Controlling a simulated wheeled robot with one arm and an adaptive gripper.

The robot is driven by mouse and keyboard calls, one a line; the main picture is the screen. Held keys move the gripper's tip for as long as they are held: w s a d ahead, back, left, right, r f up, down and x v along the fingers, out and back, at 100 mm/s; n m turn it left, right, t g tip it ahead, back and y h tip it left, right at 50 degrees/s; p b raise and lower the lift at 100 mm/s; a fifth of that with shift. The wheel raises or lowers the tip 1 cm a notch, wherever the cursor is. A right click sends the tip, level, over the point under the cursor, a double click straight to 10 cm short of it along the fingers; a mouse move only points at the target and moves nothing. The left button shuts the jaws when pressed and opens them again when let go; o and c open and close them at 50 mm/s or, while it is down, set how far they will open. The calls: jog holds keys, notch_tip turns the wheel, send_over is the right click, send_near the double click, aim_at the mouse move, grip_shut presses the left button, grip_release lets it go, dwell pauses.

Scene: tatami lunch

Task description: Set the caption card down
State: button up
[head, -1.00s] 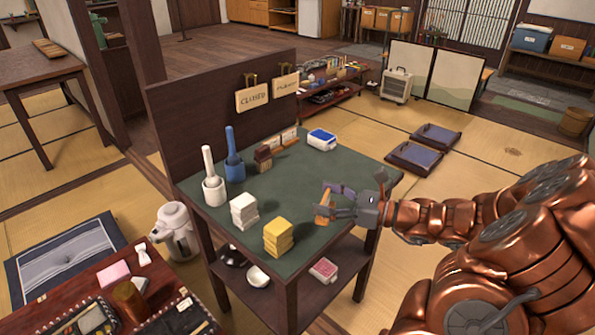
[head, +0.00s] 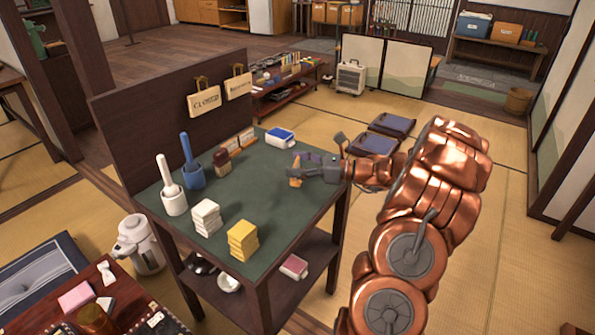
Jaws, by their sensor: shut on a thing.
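My gripper (head: 297,170) is over the right part of the green-topped table (head: 268,205). It is shut on a small orange-brown piece (head: 295,182), which I take to be the caption card. The card is small in view and partly hidden by the fingers. I cannot tell whether its lower edge touches the table top. Two small wooden-based cards or stands (head: 238,143) are at the back of the table, by the dark upright panel.
A blue-lidded white box (head: 279,138) stands just behind my gripper. The table's middle is clear.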

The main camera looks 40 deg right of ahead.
jog(key=shift+w+d, duration=0.45)
jog(key=shift+f, duration=1.75)
jog(key=shift+f, duration=0.1)
jog(key=o, duration=1)
